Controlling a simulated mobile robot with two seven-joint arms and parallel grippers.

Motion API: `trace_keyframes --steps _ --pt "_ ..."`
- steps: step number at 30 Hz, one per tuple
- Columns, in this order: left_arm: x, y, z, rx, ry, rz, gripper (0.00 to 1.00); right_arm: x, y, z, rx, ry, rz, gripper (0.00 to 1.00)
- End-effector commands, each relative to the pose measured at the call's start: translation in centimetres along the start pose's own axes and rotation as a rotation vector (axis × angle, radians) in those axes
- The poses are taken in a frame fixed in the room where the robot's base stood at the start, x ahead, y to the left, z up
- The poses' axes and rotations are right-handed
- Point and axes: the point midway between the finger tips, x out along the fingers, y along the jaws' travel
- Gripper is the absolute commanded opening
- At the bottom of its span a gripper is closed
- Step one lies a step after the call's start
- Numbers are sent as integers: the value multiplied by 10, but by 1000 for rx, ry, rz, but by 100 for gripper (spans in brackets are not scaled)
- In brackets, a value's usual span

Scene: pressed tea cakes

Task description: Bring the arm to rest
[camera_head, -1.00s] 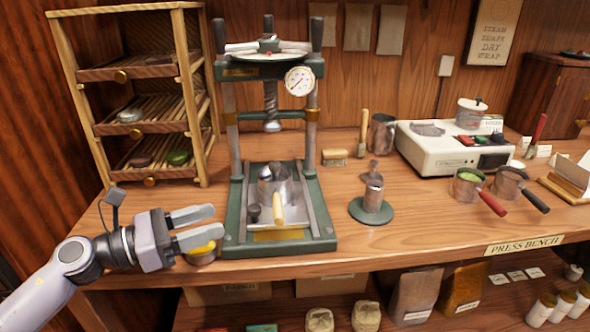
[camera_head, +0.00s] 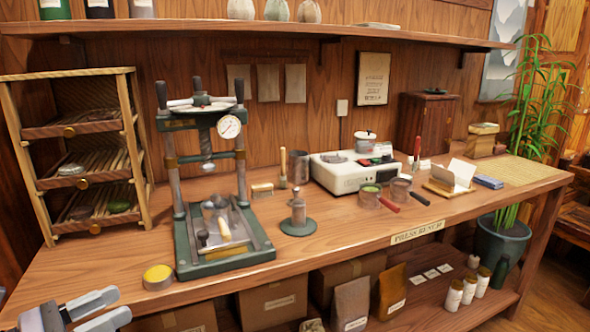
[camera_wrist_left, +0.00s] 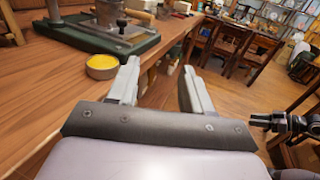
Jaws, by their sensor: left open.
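My left gripper (camera_head: 98,308) is at the lower left of the head view, in front of the bench's front edge. It is open and empty. In the left wrist view its two fingers (camera_wrist_left: 158,88) stand apart with floor and bench edge between them. A round tin with yellow contents (camera_head: 158,277) stands on the bench beyond the gripper, apart from it. The tin also shows in the left wrist view (camera_wrist_left: 101,67), left of the fingers. My right gripper is not in the head view.
The green screw press (camera_head: 225,258) stands on the press bench (camera_head: 330,255), right of a wooden drawer rack (camera_head: 22,165). A steamer (camera_head: 335,178) and handled pots (camera_head: 370,196) are farther right. A lower shelf (camera_head: 440,300) holds boxes, bags and bottles. Chairs (camera_wrist_left: 222,47) stand across the floor.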

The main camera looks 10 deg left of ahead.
Motion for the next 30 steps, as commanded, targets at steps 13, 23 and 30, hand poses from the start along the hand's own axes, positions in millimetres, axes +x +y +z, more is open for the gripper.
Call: trace_keyframes --steps 13,23,30 --pt "-8 -58 -139 -2227 -487 582 50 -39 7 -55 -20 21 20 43" --pt "-6 -169 -210 2830 605 -926 50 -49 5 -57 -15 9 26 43" --pt "-5 -174 -214 2795 598 -924 50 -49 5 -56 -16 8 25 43"
